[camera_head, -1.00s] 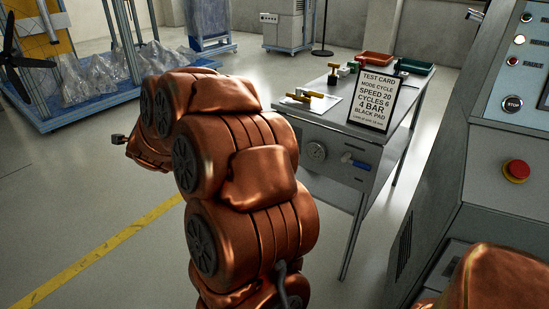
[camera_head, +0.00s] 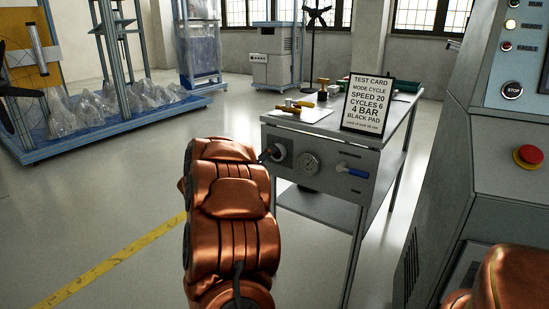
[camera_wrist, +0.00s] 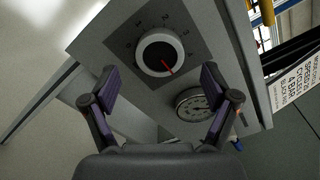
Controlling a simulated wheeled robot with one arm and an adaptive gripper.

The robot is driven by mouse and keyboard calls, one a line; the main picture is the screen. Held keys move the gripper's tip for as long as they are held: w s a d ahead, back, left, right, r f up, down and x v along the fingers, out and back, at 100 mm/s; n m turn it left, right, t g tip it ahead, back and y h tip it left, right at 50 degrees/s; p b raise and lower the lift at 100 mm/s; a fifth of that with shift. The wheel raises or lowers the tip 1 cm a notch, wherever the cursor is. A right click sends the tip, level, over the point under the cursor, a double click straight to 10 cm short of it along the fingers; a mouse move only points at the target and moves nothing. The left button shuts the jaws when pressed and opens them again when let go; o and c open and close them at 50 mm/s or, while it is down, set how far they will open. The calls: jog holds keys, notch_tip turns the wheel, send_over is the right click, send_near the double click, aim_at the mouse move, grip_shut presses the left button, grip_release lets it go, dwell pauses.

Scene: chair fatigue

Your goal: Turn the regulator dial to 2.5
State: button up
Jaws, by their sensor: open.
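The regulator dial (camera_wrist: 159,54) is a dark round knob with a pale ring and a red pointer, on a dark scale plate on the front of the grey bench. In the head view my arm covers part of the dial (camera_head: 277,153). A round pressure gauge (camera_wrist: 194,104) sits beside the dial; it also shows in the head view (camera_head: 308,164). My gripper (camera_wrist: 156,83) is open and empty, its two dark fingers apart in front of the dial, not visibly touching it.
A blue-handled valve (camera_head: 354,172) is right of the gauge. A test card (camera_head: 366,103) reading 4 BAR stands on the bench top (camera_head: 335,128), with brass-coloured parts nearby. A control cabinet (camera_head: 495,150) with a red button stands at right.

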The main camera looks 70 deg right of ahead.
aim_at(276, 154)
jog(key=shift+b+x, duration=0.4)
jog(key=shift+x, duration=1.8)
jog(key=shift+c, duration=0.3)
jog(key=c, duration=1.1)
jog(key=n+p, duration=1.1)
jog(key=p, duration=0.3)
jog(key=n+p, duration=1.1)
jog(key=p, duration=0.3)
jog(key=shift+a+f, duration=0.1)
jog(key=shift+f, duration=0.1)
jog(key=shift+n, duration=0.3)
